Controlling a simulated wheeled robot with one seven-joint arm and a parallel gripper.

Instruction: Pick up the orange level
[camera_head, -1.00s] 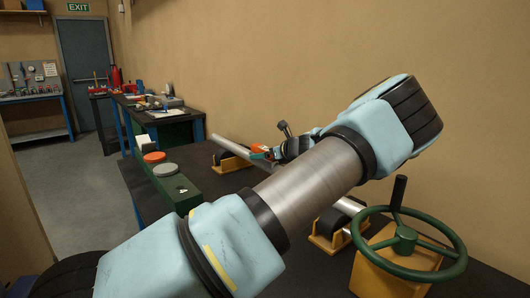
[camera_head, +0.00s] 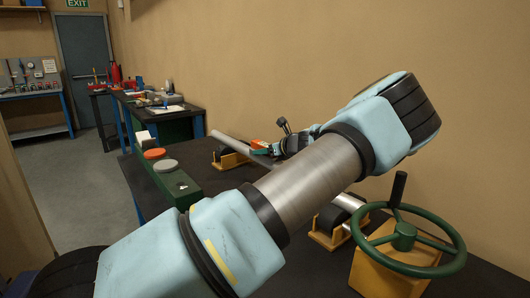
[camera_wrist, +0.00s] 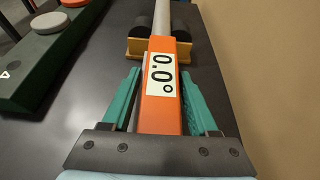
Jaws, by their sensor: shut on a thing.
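The orange level (camera_wrist: 160,112) is a long bar with a white label reading 0.0°. It lies lengthwise between the teal fingers of my gripper (camera_wrist: 160,74), which is shut on it. The level lines up with a grey pipe (camera_wrist: 172,15); whether it touches the pipe I cannot tell. In the head view only a small orange part of the level (camera_head: 256,144) shows beside my gripper (camera_head: 264,152); the rest is hidden.
The pipe rests in a wooden cradle with black rollers (camera_wrist: 137,46). A green box (camera_wrist: 50,60) with orange and grey round buttons stands left. A green handwheel (camera_head: 405,237) is at the near right. The tan wall is close on the right.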

